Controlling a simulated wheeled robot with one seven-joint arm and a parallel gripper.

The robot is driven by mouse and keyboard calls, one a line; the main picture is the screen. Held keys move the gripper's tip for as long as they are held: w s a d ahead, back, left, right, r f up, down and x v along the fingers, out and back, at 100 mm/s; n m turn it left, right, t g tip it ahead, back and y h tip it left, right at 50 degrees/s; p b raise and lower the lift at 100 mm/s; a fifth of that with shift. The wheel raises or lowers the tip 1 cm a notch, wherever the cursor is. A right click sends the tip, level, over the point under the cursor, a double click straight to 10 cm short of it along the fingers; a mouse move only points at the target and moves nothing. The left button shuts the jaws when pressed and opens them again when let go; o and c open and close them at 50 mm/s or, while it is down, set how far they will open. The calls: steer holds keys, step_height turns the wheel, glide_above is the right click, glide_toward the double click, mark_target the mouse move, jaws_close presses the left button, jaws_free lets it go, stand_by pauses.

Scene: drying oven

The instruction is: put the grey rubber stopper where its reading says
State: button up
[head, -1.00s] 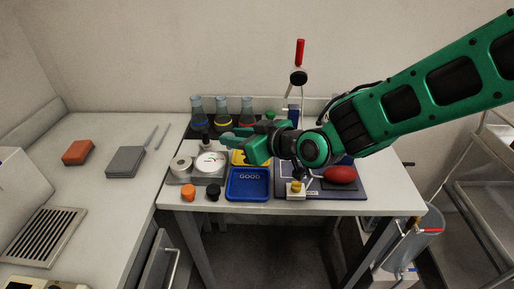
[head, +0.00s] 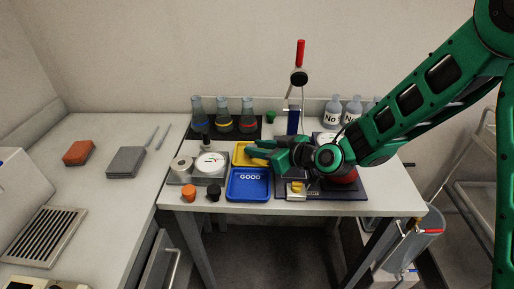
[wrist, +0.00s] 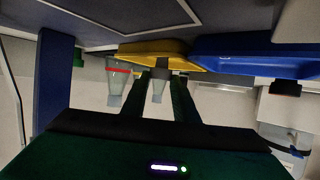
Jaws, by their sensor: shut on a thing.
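My gripper (head: 254,148) is above the yellow tray (head: 239,158), its fingers pointing left in the head view. In the wrist view its fingertips (wrist: 163,72) are closed on a small dark grey piece, which I take to be the grey rubber stopper (wrist: 176,63). The stopper cannot be made out in the head view. The blue tray (head: 248,190), marked GOOD, is in front of the yellow one.
Flasks with blue, yellow and red (head: 248,116) bands stand behind on a dark mat. An orange stopper (head: 188,192) and a black stopper (head: 213,192) are at the front left. A red object (head: 346,177) is partly hidden.

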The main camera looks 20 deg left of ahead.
steer(key=o, duration=1.1)
steer(key=v, duration=1.2)
steer(key=shift+s, duration=0.1)
steer(key=shift+f, duration=0.1)
